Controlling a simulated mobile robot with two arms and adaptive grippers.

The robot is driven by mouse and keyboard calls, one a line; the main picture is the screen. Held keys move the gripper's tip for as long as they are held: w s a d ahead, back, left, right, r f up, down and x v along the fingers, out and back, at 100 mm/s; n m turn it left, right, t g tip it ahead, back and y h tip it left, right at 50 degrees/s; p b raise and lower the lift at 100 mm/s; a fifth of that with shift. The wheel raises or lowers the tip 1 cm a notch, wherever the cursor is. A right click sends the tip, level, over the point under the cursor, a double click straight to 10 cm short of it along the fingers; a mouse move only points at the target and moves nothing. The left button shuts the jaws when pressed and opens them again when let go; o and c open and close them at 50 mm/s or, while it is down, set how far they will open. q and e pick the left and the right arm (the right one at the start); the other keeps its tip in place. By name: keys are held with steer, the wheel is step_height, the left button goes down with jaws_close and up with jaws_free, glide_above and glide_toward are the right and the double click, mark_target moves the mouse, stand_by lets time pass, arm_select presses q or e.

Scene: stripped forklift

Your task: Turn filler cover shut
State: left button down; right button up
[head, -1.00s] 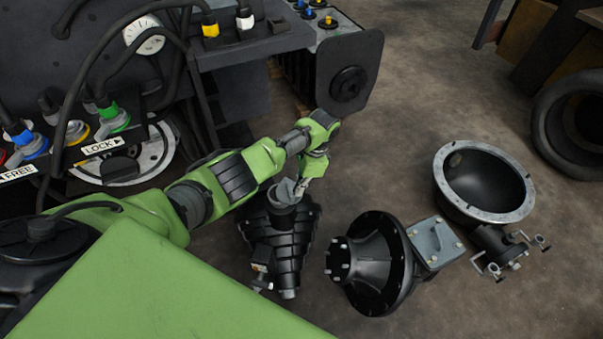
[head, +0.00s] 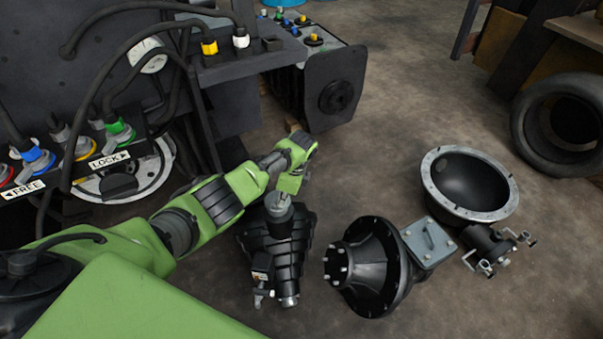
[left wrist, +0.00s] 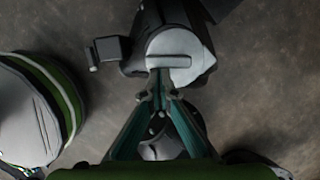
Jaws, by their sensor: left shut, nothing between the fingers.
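A black ribbed unit (head: 262,243) lies on the floor in the head view, below the end of my left arm. On its upper end is a round grey part (head: 277,212), which I take to be the filler cover. In the left wrist view this grey round cover (left wrist: 182,58) lies against the top of the black body and carries a raised bar. My left gripper (head: 281,199) is shut and empty, its tips (left wrist: 157,88) at the near edge of the cover. I cannot tell whether they touch it. My right gripper is not in view.
A black flanged cone (head: 375,265) with a grey box (head: 430,240) lies to the right, beside a black bowl-shaped housing (head: 472,185). The forklift body (head: 60,75) with hoses stands left, a battery-like block (head: 335,85) behind, a tyre (head: 565,125) far right.

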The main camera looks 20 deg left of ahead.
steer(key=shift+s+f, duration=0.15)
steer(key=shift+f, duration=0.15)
arm_select(q)
steer(key=v, duration=1.2)
